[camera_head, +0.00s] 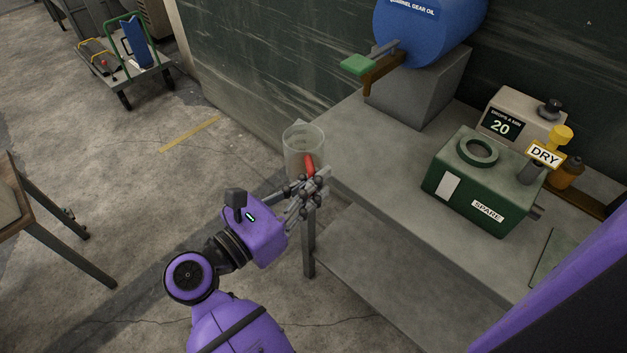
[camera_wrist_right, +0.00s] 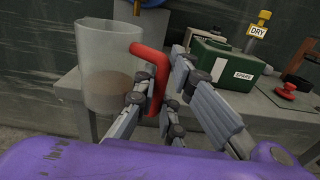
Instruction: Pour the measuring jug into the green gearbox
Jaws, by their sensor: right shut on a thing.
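The measuring jug (camera_head: 302,141) is a clear cylinder with a red handle (camera_head: 309,165). It looks about upright, beside the left end of the bench. My right gripper (camera_head: 307,187) is shut on its handle. The jug also shows in the right wrist view (camera_wrist_right: 103,55), with a brownish layer in its lower part. The green gearbox (camera_head: 462,190) stands on the bench to the right, apart from the jug. It has a round opening (camera_head: 477,152) on top and a SPARE label; it shows partly behind the fingers in the wrist view (camera_wrist_right: 222,68). My left gripper is not in view.
Bench top between drum and gearbox is clear. A trolley (camera_head: 120,65) stands far left.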

